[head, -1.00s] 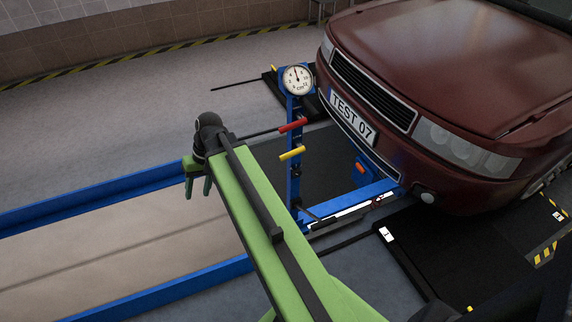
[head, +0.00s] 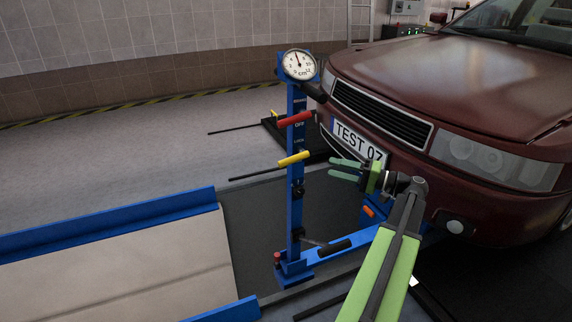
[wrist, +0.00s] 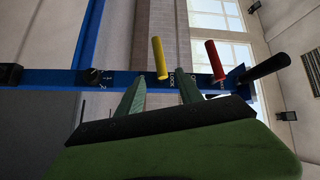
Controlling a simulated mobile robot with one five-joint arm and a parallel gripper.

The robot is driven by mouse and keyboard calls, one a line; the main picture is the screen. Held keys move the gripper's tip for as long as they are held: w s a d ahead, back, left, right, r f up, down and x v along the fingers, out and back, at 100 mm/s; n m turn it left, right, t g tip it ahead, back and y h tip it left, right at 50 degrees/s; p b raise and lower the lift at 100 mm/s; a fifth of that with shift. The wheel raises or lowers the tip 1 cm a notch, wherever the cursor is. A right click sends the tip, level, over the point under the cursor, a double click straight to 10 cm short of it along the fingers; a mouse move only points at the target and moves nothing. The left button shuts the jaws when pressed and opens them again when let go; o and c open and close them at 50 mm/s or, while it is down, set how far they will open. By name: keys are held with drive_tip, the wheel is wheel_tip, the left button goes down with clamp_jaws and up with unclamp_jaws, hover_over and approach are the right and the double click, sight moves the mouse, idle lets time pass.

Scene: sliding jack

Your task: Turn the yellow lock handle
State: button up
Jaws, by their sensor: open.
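The yellow lock handle (head: 293,159) sticks out sideways from the blue post (head: 297,205), below a red handle (head: 295,119). My gripper (head: 344,169) is open and empty, just right of the yellow handle and apart from it in the head view. In the wrist view the yellow handle (wrist: 159,58) shows beyond and between my two finger tips (wrist: 160,92), nearer the left one. The red handle (wrist: 215,60) shows to the right of the fingers there. I cannot judge the exact gap to the handle.
A round gauge (head: 299,64) tops the post. The dark red car (head: 440,85) with its plate (head: 358,143) stands close to the right of my gripper. A blue jack beam (head: 345,243) runs below. Free floor (head: 120,140) lies left of the post.

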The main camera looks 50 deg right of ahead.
sight(292, 157)
drive_tip(key=f+x, duration=0.1)
drive_tip(key=x, duration=1.6)
drive_tip(key=shift+r+p, duration=0.35)
drive_tip(key=shift+r, duration=0.1)
drive_tip(key=shift+w, duration=0.15)
clamp_jaws()
drive_tip(key=shift+a, duration=0.1)
